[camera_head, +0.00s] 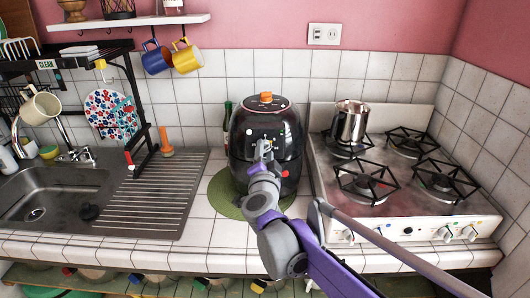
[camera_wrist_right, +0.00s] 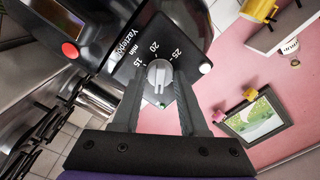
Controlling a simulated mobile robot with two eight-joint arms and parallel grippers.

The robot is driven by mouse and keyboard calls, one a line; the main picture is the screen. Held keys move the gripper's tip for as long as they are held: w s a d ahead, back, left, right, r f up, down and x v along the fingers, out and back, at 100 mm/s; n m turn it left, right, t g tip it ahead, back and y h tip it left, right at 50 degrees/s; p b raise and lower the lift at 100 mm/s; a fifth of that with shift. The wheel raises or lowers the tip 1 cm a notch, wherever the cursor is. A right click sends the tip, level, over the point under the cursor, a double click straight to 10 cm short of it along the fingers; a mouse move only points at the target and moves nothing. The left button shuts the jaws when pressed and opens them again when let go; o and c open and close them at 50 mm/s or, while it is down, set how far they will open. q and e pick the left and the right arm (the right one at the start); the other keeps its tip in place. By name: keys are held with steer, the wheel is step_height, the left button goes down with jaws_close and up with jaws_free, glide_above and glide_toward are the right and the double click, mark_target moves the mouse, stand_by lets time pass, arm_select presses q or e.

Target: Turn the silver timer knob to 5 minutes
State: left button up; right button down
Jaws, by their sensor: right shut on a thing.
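The black air fryer (camera_head: 240,170) stands upright on a round green mat (camera_head: 225,201) on the tiled counter. Its silver timer knob (camera_wrist_right: 158,76) shows in the right wrist view on a dark dial panel (camera_wrist_right: 133,70) marked 15, 20 and 25 minutes; other marks are hidden. My right gripper (camera_wrist_right: 159,80) has its fingers on both sides of the knob and is shut on it. In the head view my right gripper (camera_head: 263,148) is at the fryer's front and covers the knob. Which mark the knob points to is hard to tell. My left gripper is not in view.
A white gas stove (camera_head: 400,222) with a steel pot (camera_head: 350,122) stands right of the fryer. A sink (camera_head: 45,195) with a ribbed drainboard (camera_head: 155,200) is at the left. Blue (camera_head: 156,60) and yellow (camera_head: 187,59) mugs hang under the shelf.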

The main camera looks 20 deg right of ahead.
steer(key=shift+c, duration=2.2)
jaws_free()
steer(key=v, duration=1)
steer(key=shift+s, duration=0.4)
steer(key=shift+a, duration=0.1)
